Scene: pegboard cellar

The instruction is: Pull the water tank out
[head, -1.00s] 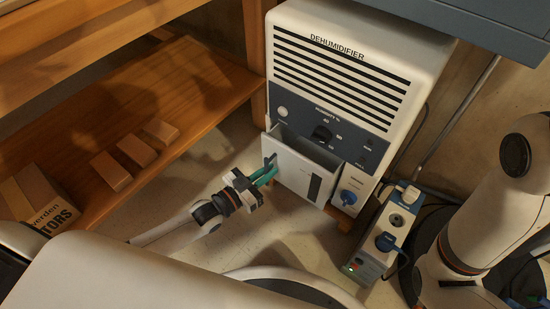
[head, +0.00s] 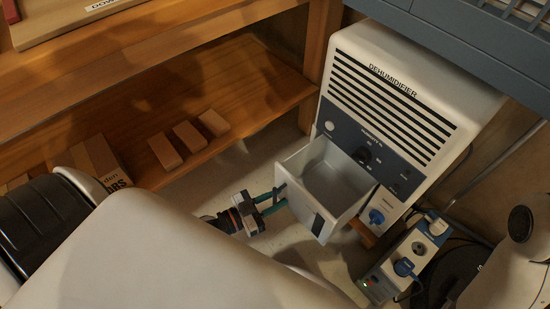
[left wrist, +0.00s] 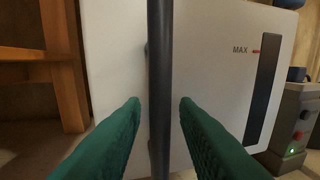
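The white water tank (head: 297,206) sticks out of the lower front of the dehumidifier (head: 395,95) like a drawer, its open top showing an empty-looking grey inside. Its front face (left wrist: 215,90) fills much of the left wrist view, with a MAX mark and a dark level window. A dark upright bar handle (left wrist: 160,60) stands on that face. My left gripper (head: 281,196) is at the handle, its green fingers (left wrist: 160,108) on either side of the bar. A narrow gap shows between each finger and the bar, so it is open around it. My right gripper is out of view.
A power strip (head: 408,258) with plugs stands on the floor right of the dehumidifier. A wooden shelf (head: 240,85) with several small blocks (head: 188,136) and a cardboard box (head: 100,165) is at the left. A blue-grey surface (head: 465,45) overhangs the upper right.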

